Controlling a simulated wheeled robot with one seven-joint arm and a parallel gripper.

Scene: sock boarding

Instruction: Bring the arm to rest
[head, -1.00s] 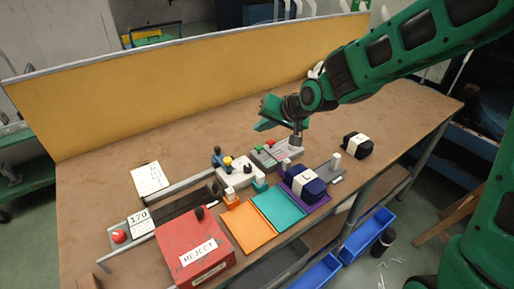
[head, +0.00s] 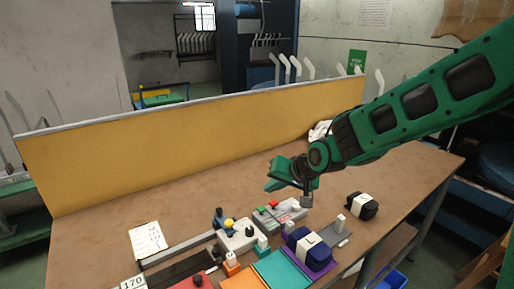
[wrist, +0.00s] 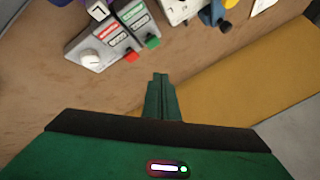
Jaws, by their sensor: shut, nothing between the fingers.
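My green arm reaches in from the right in the head view, over the table (head: 120,225). My gripper (head: 272,184) hangs above the back middle of the table, apart from everything on it. In the wrist view my gripper (wrist: 160,78) shows its two fingers together with nothing between them. Beyond the fingertips in that view is a grey control box (wrist: 105,38) with a red and a green button and a white knob.
A yellow panel (head: 190,140) runs along the table's back. Below my gripper stand the grey control box (head: 280,214), a dark banded bundle on a purple tray (head: 322,263), and teal (head: 278,268) and orange (head: 240,281) mats. Another dark banded bundle (head: 362,206) lies right.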

